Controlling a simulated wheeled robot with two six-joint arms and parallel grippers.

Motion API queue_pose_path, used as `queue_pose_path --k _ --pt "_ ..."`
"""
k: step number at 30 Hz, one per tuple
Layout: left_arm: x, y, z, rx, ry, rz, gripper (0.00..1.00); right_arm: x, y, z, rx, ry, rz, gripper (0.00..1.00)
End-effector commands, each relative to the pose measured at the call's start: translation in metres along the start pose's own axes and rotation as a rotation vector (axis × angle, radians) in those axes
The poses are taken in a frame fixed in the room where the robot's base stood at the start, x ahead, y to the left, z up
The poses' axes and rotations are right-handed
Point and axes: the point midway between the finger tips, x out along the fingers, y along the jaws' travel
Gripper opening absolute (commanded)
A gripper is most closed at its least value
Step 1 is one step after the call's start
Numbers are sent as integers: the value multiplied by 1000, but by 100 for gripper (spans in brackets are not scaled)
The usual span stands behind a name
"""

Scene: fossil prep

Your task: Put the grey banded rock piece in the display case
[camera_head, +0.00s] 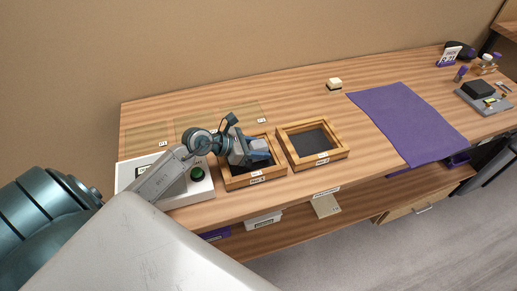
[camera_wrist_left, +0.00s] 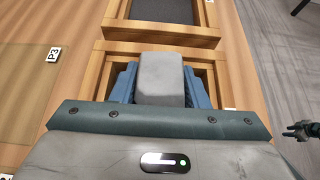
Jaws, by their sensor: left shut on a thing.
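My left gripper (camera_head: 262,152) is over the left wooden box (camera_head: 256,181), with its blue fingers low inside the rim. A second wooden box (camera_head: 291,158) with a dark floor stands empty to the right. The labels are too small to read, so I cannot tell which is the display case.
A white unit with a green button (camera_head: 198,174) stands left of the boxes, under my left arm. A purple mat (camera_head: 405,120) covers the right middle of the bench. A small pale block (camera_head: 334,84) lies behind. A dark jointed thing (camera_wrist_left: 300,131), perhaps my right gripper, shows over the floor.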

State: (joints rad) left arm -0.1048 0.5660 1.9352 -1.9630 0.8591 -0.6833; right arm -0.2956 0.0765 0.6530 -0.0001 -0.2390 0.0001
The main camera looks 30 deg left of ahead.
Motion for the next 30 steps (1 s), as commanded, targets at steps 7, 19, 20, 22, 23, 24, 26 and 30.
queue_pose_path --k 7,19,20,22,23,24,26,30 --pt "7 0 -13 1 -2 1 9 -5 7 15 -4 -21 7 36" --pt "8 0 -15 1 -1 1 63 -3 7 13 -4 -17 7 36" --pt "8 0 -15 1 -1 1 63 -3 7 12 -4 -15 7 36" --pt "8 0 -15 1 -1 1 63 -3 6 10 -3 -11 6 36" --pt "8 0 -15 1 -1 1 63 -3 6 9 -3 -10 6 36" --pt "8 0 -15 1 -1 1 63 -3 5 8 -3 -9 5 36" --pt "8 0 -15 1 -1 1 63 -3 3 8 -2 -9 3 36" --pt "5 0 -13 3 1 1 63 -5 -1 8 0 -10 -1 36"
